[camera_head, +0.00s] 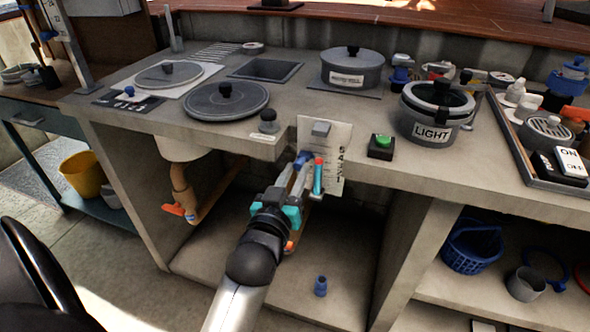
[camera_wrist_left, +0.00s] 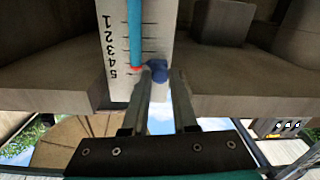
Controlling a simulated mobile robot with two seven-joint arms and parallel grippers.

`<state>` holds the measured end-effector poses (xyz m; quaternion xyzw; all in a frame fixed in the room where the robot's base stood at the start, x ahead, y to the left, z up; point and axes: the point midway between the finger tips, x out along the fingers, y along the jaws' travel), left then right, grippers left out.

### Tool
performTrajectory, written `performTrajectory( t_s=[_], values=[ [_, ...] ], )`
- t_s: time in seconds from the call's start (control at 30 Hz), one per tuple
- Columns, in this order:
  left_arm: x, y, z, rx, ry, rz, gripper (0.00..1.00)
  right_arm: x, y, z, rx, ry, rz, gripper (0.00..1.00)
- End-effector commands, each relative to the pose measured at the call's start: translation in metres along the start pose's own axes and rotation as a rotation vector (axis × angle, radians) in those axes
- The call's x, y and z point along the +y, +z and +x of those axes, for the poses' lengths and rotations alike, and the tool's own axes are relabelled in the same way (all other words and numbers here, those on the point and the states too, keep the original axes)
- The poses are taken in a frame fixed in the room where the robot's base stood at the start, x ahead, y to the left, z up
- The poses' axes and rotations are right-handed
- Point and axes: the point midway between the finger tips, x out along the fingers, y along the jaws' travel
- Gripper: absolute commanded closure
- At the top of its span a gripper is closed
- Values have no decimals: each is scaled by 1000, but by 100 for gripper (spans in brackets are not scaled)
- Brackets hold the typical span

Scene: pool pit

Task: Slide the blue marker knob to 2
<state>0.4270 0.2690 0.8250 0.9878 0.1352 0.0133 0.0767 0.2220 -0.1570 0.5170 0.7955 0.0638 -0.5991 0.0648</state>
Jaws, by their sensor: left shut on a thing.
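The blue marker knob (camera_head: 302,158) is on the white scale plate (camera_head: 333,135) fixed to the counter's front edge. In the left wrist view the knob (camera_wrist_left: 157,70) lies between my left fingertips, beside a light blue tube (camera_wrist_left: 135,30) with a red end. The numbers 1 to 5 run down the plate (camera_wrist_left: 115,85) in that view. The knob is about level with the 5, at the same height as the red end. My left gripper (camera_head: 297,172) is shut on the knob, whose sides are partly hidden by the fingers. My right gripper is not in view.
A green button (camera_head: 381,146) in a black box and a LIGHT pot (camera_head: 432,130) stand right of the plate. A black knob (camera_head: 268,121) is to its left. An orange-handled pipe (camera_head: 181,195) hangs below the counter. A small blue bottle (camera_head: 321,286) stands on the lower shelf.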

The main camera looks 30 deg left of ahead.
Motion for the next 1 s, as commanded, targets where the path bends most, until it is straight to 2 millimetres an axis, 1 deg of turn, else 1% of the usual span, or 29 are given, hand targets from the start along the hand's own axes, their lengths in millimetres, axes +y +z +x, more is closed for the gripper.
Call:
performTrajectory(
  t_s=[0.03,0.2,0.33,0.63,0.67,0.9,1.0],
  values=[
    [-2,12,0,-7,-2,-1,100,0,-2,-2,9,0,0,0],
    [-5,30,0,-8,-2,-1,100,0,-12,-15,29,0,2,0],
    [-6,35,0,-7,-2,-1,100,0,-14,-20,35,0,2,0],
    [-6,35,0,-7,-2,0,100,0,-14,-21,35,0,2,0],
    [-6,35,0,-6,-2,0,71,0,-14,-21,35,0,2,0],
    [-6,34,0,-5,-1,0,44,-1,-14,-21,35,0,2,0],
    [-6,34,0,-5,-1,0,43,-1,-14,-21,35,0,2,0]
  ],
)
